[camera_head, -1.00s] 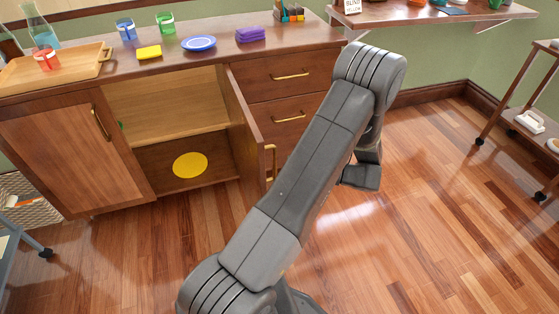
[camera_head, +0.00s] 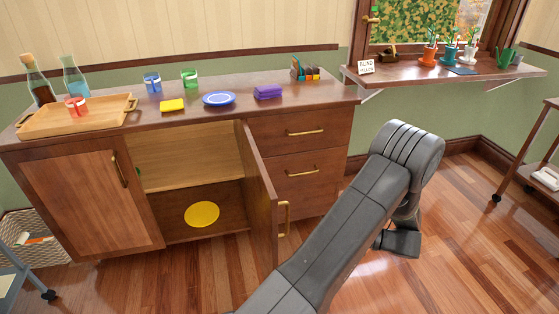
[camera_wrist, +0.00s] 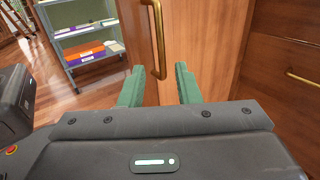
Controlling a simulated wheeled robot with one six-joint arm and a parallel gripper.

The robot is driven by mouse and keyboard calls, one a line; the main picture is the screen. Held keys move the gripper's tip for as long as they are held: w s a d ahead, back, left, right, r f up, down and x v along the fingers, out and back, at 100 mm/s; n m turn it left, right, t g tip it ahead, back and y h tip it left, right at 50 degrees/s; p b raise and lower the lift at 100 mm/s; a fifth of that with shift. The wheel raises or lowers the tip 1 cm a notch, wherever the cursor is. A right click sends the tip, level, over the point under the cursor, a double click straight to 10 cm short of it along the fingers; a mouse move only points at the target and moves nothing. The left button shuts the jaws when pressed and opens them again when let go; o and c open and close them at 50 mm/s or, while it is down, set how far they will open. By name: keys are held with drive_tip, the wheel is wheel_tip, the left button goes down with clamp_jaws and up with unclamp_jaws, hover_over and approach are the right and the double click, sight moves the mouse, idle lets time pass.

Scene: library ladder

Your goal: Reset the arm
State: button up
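My arm reaches up from the bottom of the head view and bends down at its elbow, in front of the cabinet (camera_head: 75,205). In the wrist view my gripper (camera_wrist: 159,88) shows two green fingers set apart with nothing between them. Beyond the fingers is the open cabinet door (camera_wrist: 200,40) with its brass handle (camera_wrist: 156,45). The fingers look apart from the handle. In the head view the same door (camera_head: 258,190) stands open to the right of the bare shelf compartment. My fingers are hidden in the head view.
The countertop holds a wooden tray (camera_head: 48,126), a blue plate (camera_head: 219,99), a yellow sponge-like block (camera_head: 172,105) and a purple cloth (camera_head: 268,92). A yellow disc (camera_head: 202,214) is in the lower compartment. A cart (camera_head: 530,165) stands at right. Floor (camera_head: 450,260) is clear at right.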

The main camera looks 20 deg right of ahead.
drive_tip(key=b, duration=0.2)
hover_over(287, 234)
drive_tip(key=shift+w, duration=0.4)
drive_tip(key=shift+r+p, duration=0.1)
drive_tip(key=shift+p, duration=0.2)
drive_tip(key=shift+s, duration=0.1)
